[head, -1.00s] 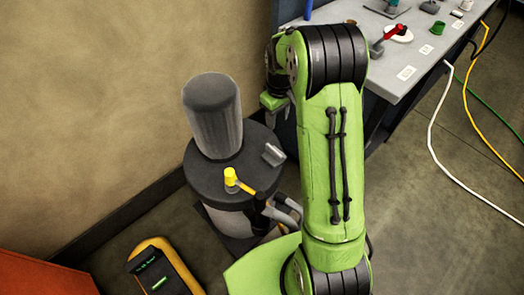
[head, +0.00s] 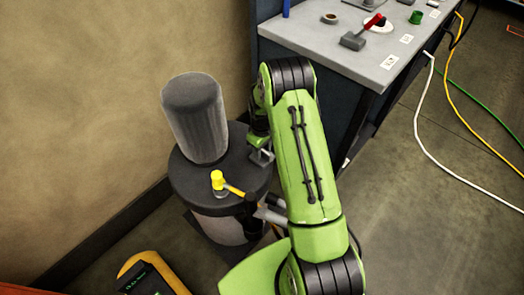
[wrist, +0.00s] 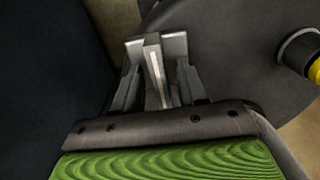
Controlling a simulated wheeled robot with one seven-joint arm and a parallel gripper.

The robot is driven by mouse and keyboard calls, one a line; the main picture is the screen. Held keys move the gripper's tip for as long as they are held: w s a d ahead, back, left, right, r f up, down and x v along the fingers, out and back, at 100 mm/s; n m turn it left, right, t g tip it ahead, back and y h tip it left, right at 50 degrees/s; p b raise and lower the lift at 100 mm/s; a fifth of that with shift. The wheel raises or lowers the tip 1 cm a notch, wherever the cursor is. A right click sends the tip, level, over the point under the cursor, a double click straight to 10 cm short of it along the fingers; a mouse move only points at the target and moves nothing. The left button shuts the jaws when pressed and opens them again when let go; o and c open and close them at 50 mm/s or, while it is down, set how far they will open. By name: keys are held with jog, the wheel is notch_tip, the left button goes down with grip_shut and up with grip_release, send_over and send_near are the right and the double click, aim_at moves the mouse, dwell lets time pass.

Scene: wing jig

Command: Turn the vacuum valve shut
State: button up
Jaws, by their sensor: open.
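A yellow-handled fitting (head: 218,182), which looks like the vacuum valve, stands on the dark round lid of the drum. Its yellow lever points right and toward the viewer. In the wrist view its black stem (wrist: 298,50) and a bit of yellow show at the right edge. My gripper (head: 260,152) is low over the lid's right side, to the right of the yellow fitting and apart from it.
A dark grey cylinder (head: 194,120) stands on the drum lid (head: 180,182) at the back left. A workbench (head: 330,45) with a red-handled device (head: 362,33) is at the right. A yellow-edged box (head: 145,275) sits at the front left. Cables lie on the floor at right.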

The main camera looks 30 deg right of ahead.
jog(key=shift+c, duration=0.4)
grip_shut()
jog(key=shift+m, duration=0.3)
jog(key=m, duration=0.3)
jog(key=shift+m, duration=0.4)
jog(key=m+b, duration=0.1)
jog(key=m, duration=0.3)
jog(key=shift+m, duration=0.3)
jog(key=m, duration=0.8)
jog(key=shift+m, duration=0.6)
